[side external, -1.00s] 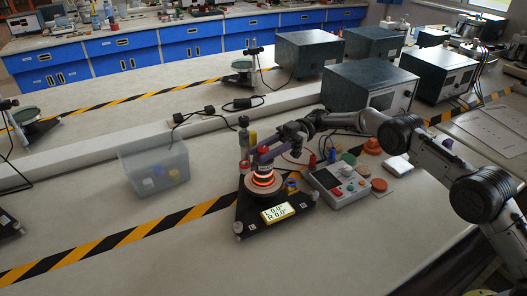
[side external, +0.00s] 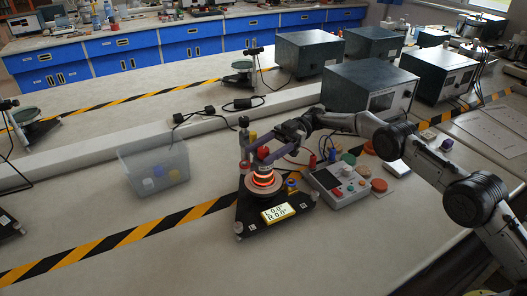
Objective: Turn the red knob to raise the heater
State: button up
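The heater (side external: 263,179) glows orange in rings on a black triangular stand (side external: 250,222) at the middle of the side view. A red knob-like cap (side external: 263,152) shows just above it, close to the post. My gripper (side external: 272,156) reaches in from the right, with its purple finger slanting down beside the red cap. Whether it touches the cap is too small to tell. The finger opening is hidden.
A control box (side external: 338,185) with coloured buttons stands right of the stand, with several coloured discs (side external: 379,185) and cables near it. A clear bin (side external: 154,168) with small coloured pieces stands to the left. Dark metal boxes (side external: 368,88) stand behind. The front table is clear.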

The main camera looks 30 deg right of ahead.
aim_at(267, 149)
jog(key=shift+d+f, duration=0.1)
jog(key=v, duration=0.6)
jog(key=shift+w, duration=0.2)
jog(key=shift+w+d, duration=0.1)
jog(key=shift+d, duration=0.55)
jog(key=shift+s+d+m+t, duration=1.7)
jog(key=shift+m+t, duration=0.5)
jog(key=shift+t, duration=1.2)
jog(key=shift+y, duration=0.4)
jog(key=a, duration=0.4)
jog(key=w+a, duration=0.1)
jog(key=a, duration=0.8)
jog(key=shift+w+a, duration=0.25)
jog(key=shift+f, duration=0.1)
jog(key=shift+c, duration=0.2)
